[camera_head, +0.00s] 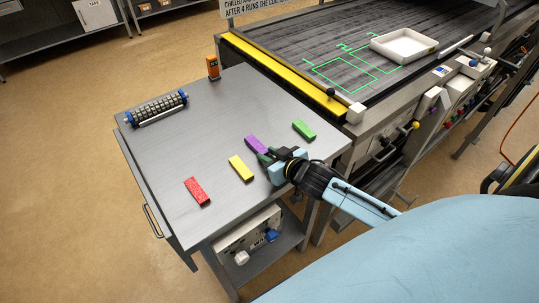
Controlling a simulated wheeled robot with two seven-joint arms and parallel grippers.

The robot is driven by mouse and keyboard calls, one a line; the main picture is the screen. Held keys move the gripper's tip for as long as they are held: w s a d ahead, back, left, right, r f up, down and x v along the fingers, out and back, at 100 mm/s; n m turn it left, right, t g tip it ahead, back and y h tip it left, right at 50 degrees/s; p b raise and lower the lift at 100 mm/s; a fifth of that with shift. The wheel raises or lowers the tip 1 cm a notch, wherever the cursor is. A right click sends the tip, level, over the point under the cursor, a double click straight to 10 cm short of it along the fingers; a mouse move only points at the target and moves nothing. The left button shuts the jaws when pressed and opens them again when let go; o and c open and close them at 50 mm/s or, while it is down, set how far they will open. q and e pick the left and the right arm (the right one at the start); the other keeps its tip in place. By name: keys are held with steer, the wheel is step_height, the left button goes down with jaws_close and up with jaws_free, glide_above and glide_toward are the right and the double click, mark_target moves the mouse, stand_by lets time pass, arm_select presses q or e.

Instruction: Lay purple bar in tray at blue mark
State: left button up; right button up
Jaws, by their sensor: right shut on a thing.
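The purple bar (255,144) is at the right part of the grey metal table, beside the black fingertips of my right gripper (266,154). The right gripper is shut on the near end of the purple bar. I cannot tell whether the bar is lifted off the table top. The white tray (425,53) is on the dark belt surface at the upper right, and its inside looks empty. I cannot make out a blue mark at this size. My left gripper is not in view.
Red (197,191), yellow (241,168) and green (304,129) bars lie on the table (185,150). A roller rack (157,108) and orange device (213,67) stand at its back.

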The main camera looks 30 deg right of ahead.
steer(key=shift+f, duration=0.2)
steer(key=o, duration=1)
